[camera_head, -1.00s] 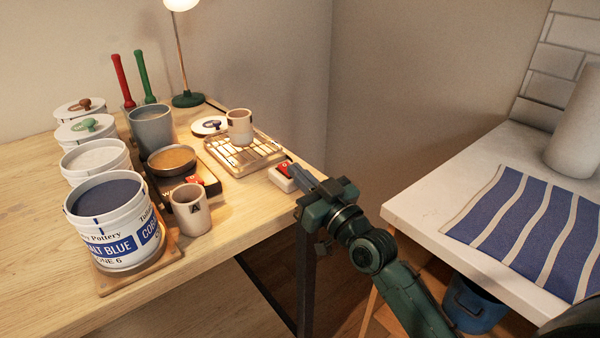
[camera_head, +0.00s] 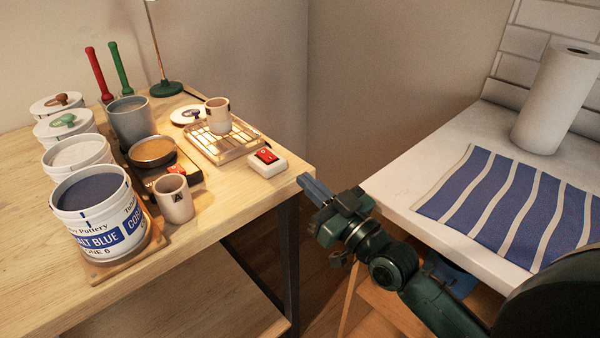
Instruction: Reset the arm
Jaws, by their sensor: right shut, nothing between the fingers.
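My right gripper (camera_head: 314,190) is shut and empty. It hangs in the air just off the right edge of the wooden table (camera_head: 215,245), with its fingers pointing up and left. A small white box with a red rocker switch (camera_head: 267,163) sits at the table's right edge, apart from the fingertips and to their upper left. My left gripper is not in view.
A cobalt blue bucket (camera_head: 98,240), a cup (camera_head: 174,207), a wire rack (camera_head: 245,142) with another cup (camera_head: 218,116) and a lamp (camera_head: 165,88) stand on the table. At right, a counter holds a striped cloth (camera_head: 495,205) and paper roll (camera_head: 555,100).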

